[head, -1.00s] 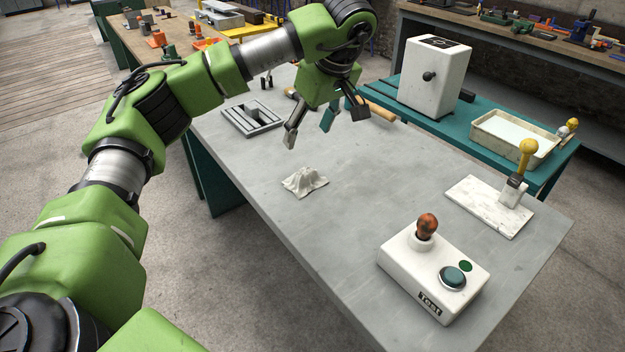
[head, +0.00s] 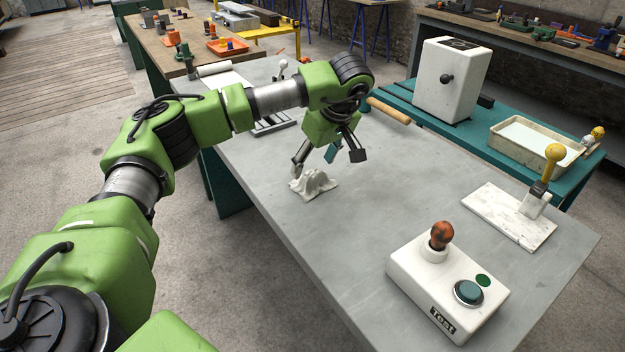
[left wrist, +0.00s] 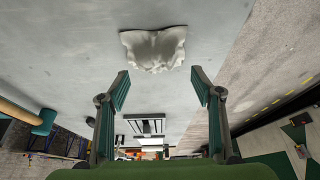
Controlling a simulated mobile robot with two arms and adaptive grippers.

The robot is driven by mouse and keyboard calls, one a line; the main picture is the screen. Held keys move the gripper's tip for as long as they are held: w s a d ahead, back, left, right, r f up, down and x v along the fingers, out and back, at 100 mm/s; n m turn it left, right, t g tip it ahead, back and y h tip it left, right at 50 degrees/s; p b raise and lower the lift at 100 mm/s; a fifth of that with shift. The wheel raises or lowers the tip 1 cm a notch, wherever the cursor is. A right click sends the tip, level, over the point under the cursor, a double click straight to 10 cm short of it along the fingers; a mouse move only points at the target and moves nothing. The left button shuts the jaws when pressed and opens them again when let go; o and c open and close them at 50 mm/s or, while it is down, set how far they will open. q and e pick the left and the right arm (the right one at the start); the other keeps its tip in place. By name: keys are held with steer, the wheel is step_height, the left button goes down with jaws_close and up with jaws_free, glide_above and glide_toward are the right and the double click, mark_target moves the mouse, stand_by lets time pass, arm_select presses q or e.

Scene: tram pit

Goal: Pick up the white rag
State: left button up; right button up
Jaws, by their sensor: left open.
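The white rag (head: 314,183) lies crumpled in a small peak on the grey table (head: 300,225), near its left edge. My left gripper (head: 328,158) is open and empty, just above and behind the rag in the head view. In the left wrist view the rag (left wrist: 154,48) lies ahead of the two spread fingers (left wrist: 160,90), roughly centred between them and apart from them. My right gripper is not in view.
A white test box (head: 445,285) with a brown bulb and green button stands at the table's front. A white slab (head: 505,218) with a yellow-knobbed lever is at the right. A wooden-handled tool (head: 389,111) and a grey slotted tray (head: 272,125) lie behind the gripper.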

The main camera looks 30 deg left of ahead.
mark_target(312, 172)
arm_select(q)
steer(key=x, duration=0.1)
steer(key=p+x, duration=0.1)
steer(key=x, duration=0.3)
steer(key=shift+w+d+f, duration=0.15)
steer(key=shift+w, duration=0.15)
steer(key=c, duration=1.2)
